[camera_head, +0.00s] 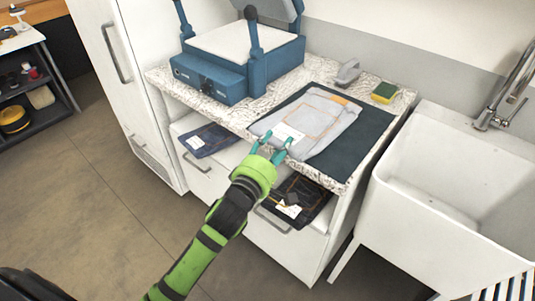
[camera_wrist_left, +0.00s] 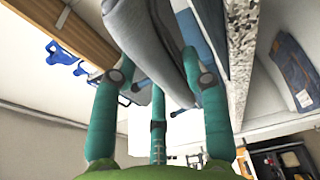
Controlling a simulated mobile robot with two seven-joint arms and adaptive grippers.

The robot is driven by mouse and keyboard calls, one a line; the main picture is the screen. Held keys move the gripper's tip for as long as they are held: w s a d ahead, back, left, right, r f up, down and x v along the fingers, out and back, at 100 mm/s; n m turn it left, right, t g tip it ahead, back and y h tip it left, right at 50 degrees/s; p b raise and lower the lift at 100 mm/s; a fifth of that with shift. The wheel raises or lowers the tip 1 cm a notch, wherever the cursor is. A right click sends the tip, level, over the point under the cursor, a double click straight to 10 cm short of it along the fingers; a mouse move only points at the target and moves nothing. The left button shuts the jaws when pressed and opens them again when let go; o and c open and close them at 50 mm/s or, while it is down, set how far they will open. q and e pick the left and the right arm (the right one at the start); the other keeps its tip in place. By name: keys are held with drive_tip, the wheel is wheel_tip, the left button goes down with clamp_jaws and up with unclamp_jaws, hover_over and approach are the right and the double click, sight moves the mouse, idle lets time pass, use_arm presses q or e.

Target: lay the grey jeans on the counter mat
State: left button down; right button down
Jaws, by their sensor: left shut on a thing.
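The grey jeans (camera_head: 325,112) lie folded on the dark counter mat (camera_head: 358,140), toward its left part, with their near end at the counter's front edge. A white label and an orange patch show on them. My left gripper (camera_head: 273,148) is at that near end, shut on the grey jeans. In the left wrist view the grey cloth (camera_wrist_left: 145,35) is between the fingers, beside the counter edge (camera_wrist_left: 240,60). I cannot tell whether the held end touches the mat. My right gripper is not in view.
A blue press (camera_head: 215,82) stands open at the counter's left. An iron-like grey object (camera_head: 347,73) and a yellow-green sponge (camera_head: 385,92) are behind the mat. Below, open drawers hold blue jeans (camera_head: 205,138) and black jeans (camera_head: 312,197). A white sink (camera_head: 450,190) is at right.

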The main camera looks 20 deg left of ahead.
use_arm(q)
drive_tip(key=shift+w+d+r, duration=0.1)
drive_tip(key=shift+w+d, duration=0.1)
drive_tip(key=shift+w, duration=0.35)
drive_tip(key=shift+s+f+b, duration=0.1)
drive_tip(key=shift+f+b, duration=1.3)
drive_tip(key=shift+f, duration=0.6)
drive_tip(key=shift+f+b, duration=0.3)
drive_tip(key=shift+f, duration=0.15)
drive_tip(key=c, duration=0.6)
unclamp_jaws()
drive_tip(key=shift+o, duration=1.1)
drive_tip(key=shift+f, duration=0.15)
drive_tip(key=o, duration=0.4)
drive_tip(key=shift+s+a, duration=0.1)
